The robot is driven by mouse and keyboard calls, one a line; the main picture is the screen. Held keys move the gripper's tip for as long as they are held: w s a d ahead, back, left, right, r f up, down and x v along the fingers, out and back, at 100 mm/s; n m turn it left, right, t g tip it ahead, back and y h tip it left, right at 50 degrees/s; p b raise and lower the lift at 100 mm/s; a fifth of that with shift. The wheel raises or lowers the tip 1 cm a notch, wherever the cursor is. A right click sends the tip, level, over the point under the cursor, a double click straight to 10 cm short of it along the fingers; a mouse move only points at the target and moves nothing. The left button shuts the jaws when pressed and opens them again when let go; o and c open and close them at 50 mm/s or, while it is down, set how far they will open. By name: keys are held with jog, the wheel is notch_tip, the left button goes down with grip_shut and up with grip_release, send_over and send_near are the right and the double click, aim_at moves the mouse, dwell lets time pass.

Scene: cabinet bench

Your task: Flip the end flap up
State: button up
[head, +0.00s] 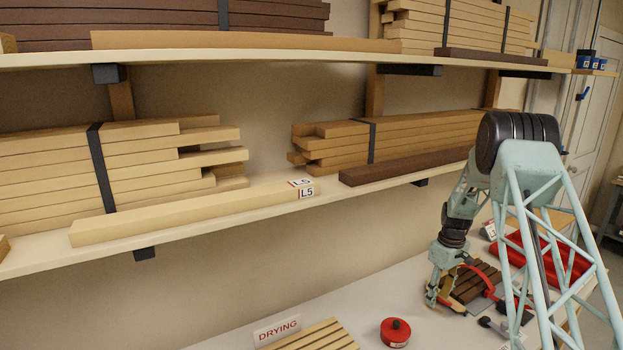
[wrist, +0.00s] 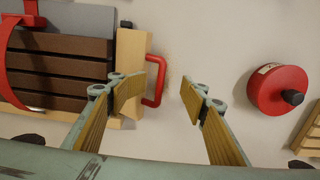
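A wooden fixture holding dark brown slats (wrist: 60,73) is at the left of the wrist view. Its end piece, apparently the end flap, is a pale wood strip (wrist: 132,45) with a red U-shaped handle (wrist: 158,82). My gripper (wrist: 163,90) is open, with yellow-lined fingers. In the picture the handle lies between the fingertips, nearer the left one, which overlaps the flap. I cannot tell whether they touch. In the head view my gripper (head: 444,292) is low at the bench beside the slats (head: 470,285); the flap is mostly hidden there.
A red round can with a black knob (head: 395,332) stands on the bench, right of my gripper in the wrist view (wrist: 278,91). A slatted rack (head: 318,336) by a DRYING sign (head: 277,331) is left of it. Timber-loaded shelves (head: 225,216) hang above.

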jog(key=shift+c, duration=0.5)
jog(key=shift+w+d+r, duration=0.15)
jog(key=shift+d+r, duration=0.2)
jog(key=shift+r, duration=0.1)
jog(key=c, duration=0.6)
jog(key=shift+o, duration=1.4)
jog(key=shift+w+d+r, duration=0.1)
jog(key=shift+r, duration=0.05)
notch_tip(320, 180, up, 9)
jog(key=p, duration=0.2)
jog(key=shift+r, duration=0.15)
